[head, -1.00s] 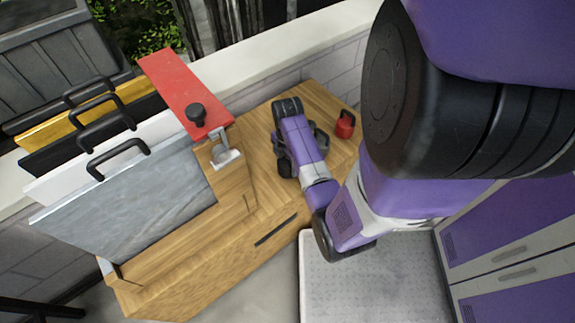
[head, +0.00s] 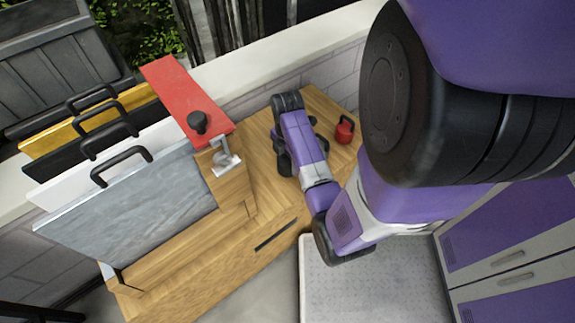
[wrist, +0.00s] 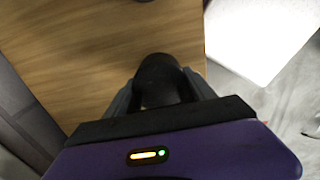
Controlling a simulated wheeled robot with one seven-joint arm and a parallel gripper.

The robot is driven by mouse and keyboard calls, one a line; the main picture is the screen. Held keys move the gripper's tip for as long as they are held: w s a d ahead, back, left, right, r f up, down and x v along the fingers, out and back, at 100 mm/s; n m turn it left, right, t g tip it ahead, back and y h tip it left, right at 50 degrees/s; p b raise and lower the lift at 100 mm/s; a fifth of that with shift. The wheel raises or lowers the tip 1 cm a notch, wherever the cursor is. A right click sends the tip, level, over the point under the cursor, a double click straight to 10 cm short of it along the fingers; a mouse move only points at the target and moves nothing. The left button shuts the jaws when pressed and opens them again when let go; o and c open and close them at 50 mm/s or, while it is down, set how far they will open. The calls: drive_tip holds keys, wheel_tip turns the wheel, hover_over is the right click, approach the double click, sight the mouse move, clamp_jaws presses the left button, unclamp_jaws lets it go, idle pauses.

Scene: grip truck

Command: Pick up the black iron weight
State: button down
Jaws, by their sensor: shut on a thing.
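The black iron weight (wrist: 162,80) shows as a dark rounded shape in the wrist view, over the wooden top. My gripper (wrist: 164,95) is shut on it, with one grey finger on each side. Its lower part is hidden by the gripper body. I cannot tell whether it still touches the wood. In the head view my purple arm reaches down over the wooden bench and mostly covers the gripper. Dark shapes show on both sides of the arm there, and I cannot tell the weight apart from my own parts.
A red weight with a handle (head: 344,130) stands right of my arm on the wooden bench (head: 262,150). A red board with a black knob (head: 190,98) and several upright panels with handles stand left. A pale patterned platform (head: 365,290) lies in front, purple cabinets (head: 500,235) at right.

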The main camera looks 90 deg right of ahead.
wheel_tip(320, 180, up, 14)
drive_tip(key=p, duration=0.4)
drive_tip(key=shift+d, duration=0.1)
drive_tip(key=shift+r+p, duration=0.85)
drive_tip(key=shift+p, duration=0.25)
